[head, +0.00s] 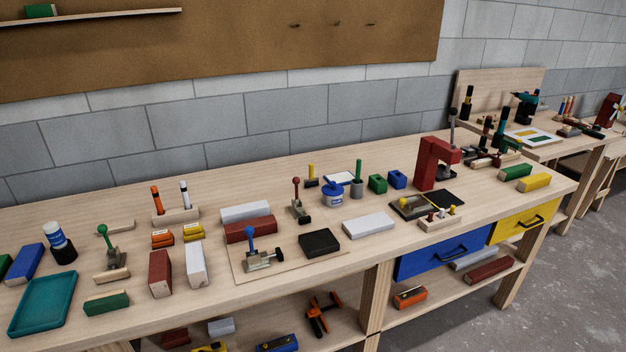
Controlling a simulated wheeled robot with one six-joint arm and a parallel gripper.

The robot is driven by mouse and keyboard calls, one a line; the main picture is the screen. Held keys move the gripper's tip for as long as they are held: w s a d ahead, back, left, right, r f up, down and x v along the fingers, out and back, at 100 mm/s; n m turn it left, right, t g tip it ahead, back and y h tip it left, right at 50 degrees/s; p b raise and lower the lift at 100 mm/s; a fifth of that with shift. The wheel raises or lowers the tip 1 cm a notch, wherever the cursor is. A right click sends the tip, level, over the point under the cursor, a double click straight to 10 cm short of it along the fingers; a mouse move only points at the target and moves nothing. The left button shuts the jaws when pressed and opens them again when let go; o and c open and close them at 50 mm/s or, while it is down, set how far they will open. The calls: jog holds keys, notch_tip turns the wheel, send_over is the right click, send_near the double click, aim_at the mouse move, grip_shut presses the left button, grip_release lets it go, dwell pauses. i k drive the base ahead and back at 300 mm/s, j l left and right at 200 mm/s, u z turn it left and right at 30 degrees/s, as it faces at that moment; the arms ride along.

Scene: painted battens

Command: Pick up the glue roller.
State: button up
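I cannot pick out the glue roller for certain at this size. A green upright handle (358,167) stands in a grey cup (357,188) near the middle of the bench; its lower end is hidden in the cup. Just left of it is a blue pot (333,195) with a pale label. A small white tray or pad with a blue edge (340,178) lies behind the pot. A short yellow upright handle (311,171) stands on a small base to the left. My gripper is not in view.
The wooden bench (215,303) is crowded. Toggle clamps stand nearby, one red-knobbed (297,203) and one blue-knobbed (260,259). A red press (433,165), white batten (369,225) and black block (320,243) lie around the middle. The bench strip along the wall is fairly clear.

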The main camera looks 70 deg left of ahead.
aim_at(312, 181)
jog(key=u, duration=2.45)
